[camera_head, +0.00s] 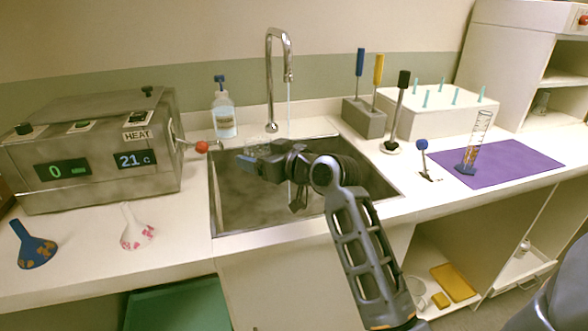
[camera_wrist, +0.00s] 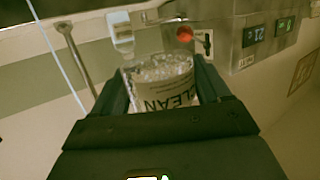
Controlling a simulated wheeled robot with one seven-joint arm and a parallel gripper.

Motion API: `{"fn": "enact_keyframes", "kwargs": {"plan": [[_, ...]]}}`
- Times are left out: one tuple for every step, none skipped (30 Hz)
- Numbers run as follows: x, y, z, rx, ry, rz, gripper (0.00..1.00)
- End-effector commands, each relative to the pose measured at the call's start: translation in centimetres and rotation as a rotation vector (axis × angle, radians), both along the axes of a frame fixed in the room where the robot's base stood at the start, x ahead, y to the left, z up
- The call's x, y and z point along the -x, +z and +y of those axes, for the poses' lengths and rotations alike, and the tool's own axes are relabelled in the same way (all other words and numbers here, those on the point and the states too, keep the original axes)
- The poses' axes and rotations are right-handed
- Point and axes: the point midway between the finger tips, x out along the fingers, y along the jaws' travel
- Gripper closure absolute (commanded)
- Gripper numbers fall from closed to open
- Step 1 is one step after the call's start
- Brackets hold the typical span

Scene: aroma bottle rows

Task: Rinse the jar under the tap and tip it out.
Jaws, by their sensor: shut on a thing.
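My gripper (camera_head: 250,158) is over the left part of the sink (camera_head: 230,222), pointing left. In the wrist view my gripper (camera_wrist: 165,95) is shut on a clear jar (camera_wrist: 163,88) with a label reading CLEAN. The jar's inside looks speckled, like drops or bubbles; I cannot tell its exact tilt. In the head view the gripper mostly hides it. The tap (camera_head: 278,50) curves over the sink, and a thin pale water stream (camera_head: 289,104) falls from its spout, passing behind my wrist. In the wrist view the stream (camera_wrist: 58,55) is left of the jar, apart from it.
A heater box (camera_head: 95,150) with a red-knobbed lever (camera_head: 201,147) stands left of the sink. A wash bottle (camera_head: 224,118) stands behind. Two funnels (camera_head: 35,247) lie front left. At right are a tool block (camera_head: 364,117), a blue-knobbed lever (camera_head: 422,145) and a cylinder (camera_head: 474,145) on a purple mat (camera_head: 515,160).

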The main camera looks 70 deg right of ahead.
Motion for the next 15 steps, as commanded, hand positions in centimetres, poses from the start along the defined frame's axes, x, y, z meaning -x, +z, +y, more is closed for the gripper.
{"fn": "enact_keyframes", "kwargs": {"plan": [[-0.1, 0.8, 0.4, 0.001, 0.002, 0.0, 0.56], [-0.1, 1.0, 0.6, 0.0, 0.003, 0.0, 0.56], [-0.2, 1.2, 0.9, 0.0, 0.003, 0.0, 0.56], [-0.2, 1.4, 1.0, 0.0, 0.003, 0.001, 0.56], [-0.2, 1.6, 1.2, 0.0, 0.002, 0.001, 0.56], [-0.3, 1.8, 1.5, 0.0, 0.002, 0.001, 0.56], [-0.3, 2.0, 1.7, 0.0, 0.003, 0.0, 0.56], [-0.4, 2.2, 1.9, 0.0, 0.003, 0.0, 0.56], [-0.4, 2.5, 2.1, 0.001, 0.002, 0.0, 0.56], [-0.5, 2.7, 2.3, 0.001, 0.002, -0.001, 0.56], [-0.5, 2.9, 2.5, 0.001, 0.003, -0.001, 0.56], [-0.6, 3.1, 2.7, 0.0, 0.003, 0.0, 0.56], [-0.6, 3.3, 2.9, 0.0, 0.003, 0.0, 0.56], [-0.6, 3.5, 3.1, 0.0, 0.002, 0.001, 0.56], [-0.7, 3.7, 3.3, -0.001, 0.002, 0.001, 0.56]]}}
